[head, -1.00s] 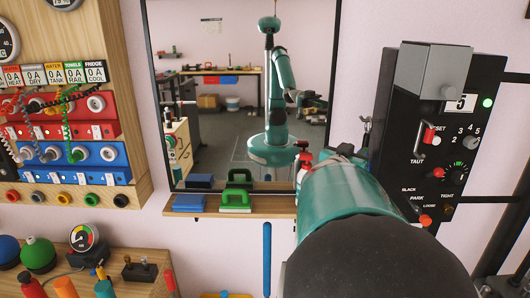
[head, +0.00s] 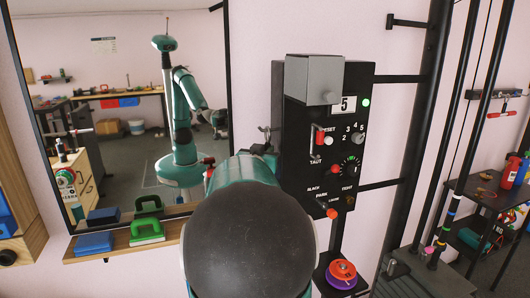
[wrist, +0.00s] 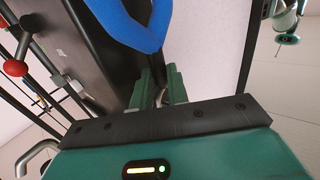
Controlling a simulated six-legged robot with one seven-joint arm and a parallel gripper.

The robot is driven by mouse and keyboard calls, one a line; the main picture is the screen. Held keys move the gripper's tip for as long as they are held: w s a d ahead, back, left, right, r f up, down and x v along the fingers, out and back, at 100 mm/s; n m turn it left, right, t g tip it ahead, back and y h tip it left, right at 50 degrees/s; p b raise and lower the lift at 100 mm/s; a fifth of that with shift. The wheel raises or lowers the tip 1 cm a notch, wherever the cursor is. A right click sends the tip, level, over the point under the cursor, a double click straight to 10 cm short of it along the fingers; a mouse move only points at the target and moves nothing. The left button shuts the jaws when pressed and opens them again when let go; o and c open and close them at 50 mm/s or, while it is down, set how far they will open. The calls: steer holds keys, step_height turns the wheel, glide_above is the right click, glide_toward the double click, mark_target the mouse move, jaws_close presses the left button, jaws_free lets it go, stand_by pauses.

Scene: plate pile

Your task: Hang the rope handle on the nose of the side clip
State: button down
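A thick blue loop (wrist: 150,38), which looks like the rope handle, bends across the top of the wrist view close beyond my fingertips. My gripper (wrist: 160,72) shows two teal fingers with a narrow gap between them. The blue loop does not appear to lie in that gap. In the head view my arm hides my gripper and the loop. A small dark fitting (head: 264,131) juts from the left of the black control box (head: 300,150); it may be the side clip, but its nose is too small to make out.
A mirror (head: 110,85) stands left, above a shelf (head: 90,251) with a blue block and a green-handled block (head: 148,228). Black rails (head: 405,80) run right of the box. A purple and red disc (head: 341,273) sits below it. A cart (head: 485,195) stands far right.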

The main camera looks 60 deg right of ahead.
steer(key=shift+r, duration=0.25)
steer(key=shift+r, duration=0.8)
steer(key=shift+w+a, duration=0.1)
steer(key=w+a, duration=0.5)
stand_by(1.3)
steer(key=shift+w+a+f, duration=0.1)
steer(key=shift+w+a+f, duration=0.3)
steer(key=shift+w+a, duration=0.3)
steer(key=shift+w+a+f, duration=0.35)
steer(key=shift+w+a, duration=0.2)
steer(key=shift+w+a+f, duration=0.3)
steer(key=shift+w+a, duration=0.3)
steer(key=shift+s+r, duration=0.1)
